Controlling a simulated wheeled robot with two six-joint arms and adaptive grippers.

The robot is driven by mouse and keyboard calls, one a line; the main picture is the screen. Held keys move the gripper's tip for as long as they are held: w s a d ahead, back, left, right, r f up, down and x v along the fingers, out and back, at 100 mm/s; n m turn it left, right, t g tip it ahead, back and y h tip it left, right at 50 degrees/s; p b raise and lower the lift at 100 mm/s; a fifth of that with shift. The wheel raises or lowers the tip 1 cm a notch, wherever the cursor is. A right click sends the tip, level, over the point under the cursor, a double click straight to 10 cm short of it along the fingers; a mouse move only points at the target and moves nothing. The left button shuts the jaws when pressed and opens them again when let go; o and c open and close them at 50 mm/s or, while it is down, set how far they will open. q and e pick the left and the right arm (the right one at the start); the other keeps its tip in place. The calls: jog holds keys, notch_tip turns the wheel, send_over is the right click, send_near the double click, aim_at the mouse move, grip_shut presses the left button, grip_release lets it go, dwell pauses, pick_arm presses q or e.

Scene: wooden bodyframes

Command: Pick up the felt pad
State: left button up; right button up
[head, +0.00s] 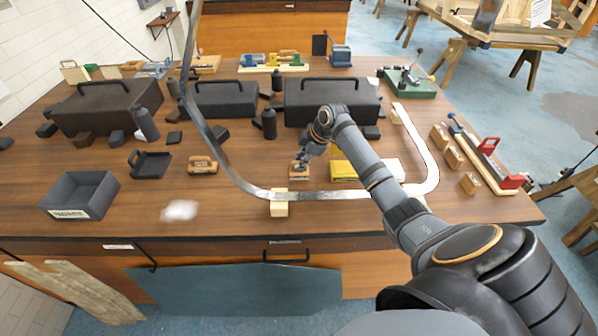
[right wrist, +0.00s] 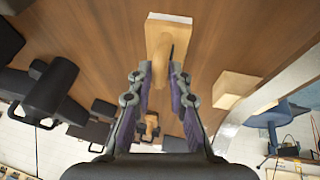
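A small wooden block with a pale felt-like layer along one edge (right wrist: 170,20) is right ahead in the right wrist view, and I take it for the felt pad. In the head view it is the small wooden block (head: 299,175) on the table. My right gripper (right wrist: 159,72) is open, its two fingers on either side of the block's narrow upper part; I cannot tell whether they touch it. In the head view the right gripper (head: 303,159) is just above the block and partly hides it. My left gripper is not in view.
A curved metal strip (head: 330,195) runs around the block, with a pale wooden support (head: 279,203) in front. A yellow box (head: 344,170) lies to the right, a wooden plane-like tool (head: 202,165) to the left. Dark cases (head: 318,100) stand behind. A white fluffy wad (head: 179,211) lies front left.

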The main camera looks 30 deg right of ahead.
grip_shut()
notch_tip(320, 180, up, 10)
jog(key=b, duration=0.2)
jog(key=shift+c, duration=0.2)
grip_release()
grip_shut()
jog(key=shift+d, duration=0.1)
